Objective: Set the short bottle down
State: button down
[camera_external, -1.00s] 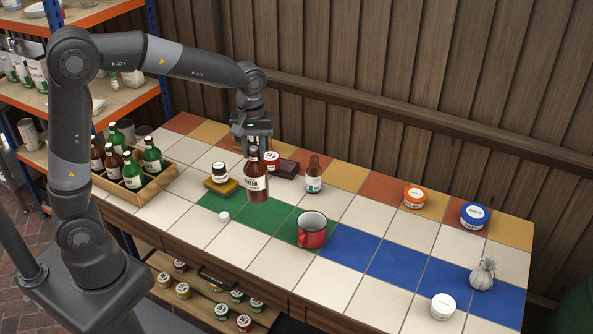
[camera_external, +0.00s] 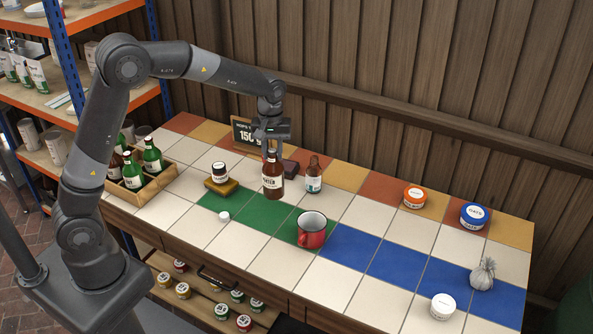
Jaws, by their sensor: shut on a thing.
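My gripper (camera_external: 272,153) points down and is shut on the neck of a squat brown bottle (camera_external: 273,182) with a pale label. The bottle is upright over the border of the green and white tiles. I cannot tell whether its base touches the tiles. A second brown bottle (camera_external: 314,178), with a white and teal label, stands just to its right, a small gap apart.
A red mug (camera_external: 312,236) stands in front. A dark jar on a yellow block (camera_external: 222,188) and a small white lid (camera_external: 224,216) are to the left. A bottle crate (camera_external: 160,183) stands far left.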

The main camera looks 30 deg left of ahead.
aim_at(273, 173)
jog(key=shift+w+a+f, duration=0.4)
jog(key=shift+w, duration=0.2)
jog(key=shift+f, duration=2.15)
jog(key=c, duration=1.1)
grip_release()
